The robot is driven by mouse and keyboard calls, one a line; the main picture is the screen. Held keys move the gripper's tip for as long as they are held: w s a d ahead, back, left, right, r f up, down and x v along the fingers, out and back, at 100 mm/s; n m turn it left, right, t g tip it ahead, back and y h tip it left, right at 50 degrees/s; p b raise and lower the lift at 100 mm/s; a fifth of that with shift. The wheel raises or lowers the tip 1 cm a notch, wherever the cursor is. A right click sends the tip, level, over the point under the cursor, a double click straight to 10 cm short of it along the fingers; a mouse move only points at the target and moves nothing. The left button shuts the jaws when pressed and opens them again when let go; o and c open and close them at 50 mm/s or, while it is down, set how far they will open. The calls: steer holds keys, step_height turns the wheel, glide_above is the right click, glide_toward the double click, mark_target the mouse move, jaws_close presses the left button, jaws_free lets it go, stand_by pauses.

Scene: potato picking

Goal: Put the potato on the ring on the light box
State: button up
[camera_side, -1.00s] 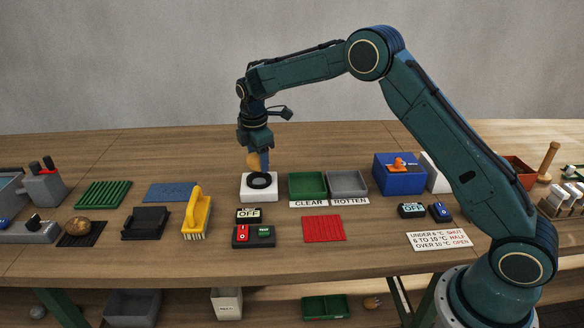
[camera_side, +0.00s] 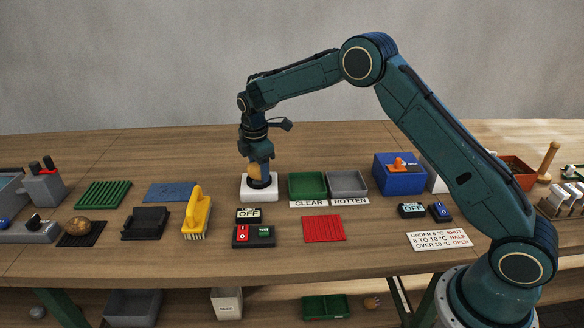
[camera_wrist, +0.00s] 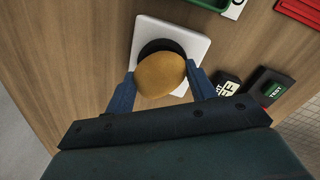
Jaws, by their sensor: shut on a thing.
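The potato (camera_side: 256,173) is tan and sits between the fingers of my gripper (camera_side: 260,172), which is shut on it. In the wrist view the potato (camera_wrist: 160,75) fills the space between the two blue fingers. The black ring (camera_side: 262,183) lies on top of the white light box (camera_side: 258,195). The potato is right at or just above the ring; I cannot tell if they touch. In the wrist view the potato hides much of the ring (camera_wrist: 149,48), whose dark edge shows beyond it on the light box (camera_wrist: 197,44).
The green tray (camera_side: 308,186) and grey tray (camera_side: 348,184) stand just right of the light box, behind CLEAR and ROTTEN labels. A yellow brush (camera_side: 195,212) stands to the left. A switch panel (camera_side: 254,236) and an OFF display (camera_side: 249,214) are in front. Another potato (camera_side: 80,226) lies at left.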

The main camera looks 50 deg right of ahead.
steer(key=shift+f, duration=0.35)
steer(key=o, duration=1.1)
steer(key=shift+c, duration=0.2)
steer(key=shift+r, duration=0.15)
step_height(320, 180, up, 13)
steer(key=s+a, duration=0.1)
steer(key=shift+s+a+r, duration=0.15)
steer(key=shift+s+a, duration=0.1)
steer(key=shift+a, duration=0.15)
steer(key=shift+r, duration=0.1)
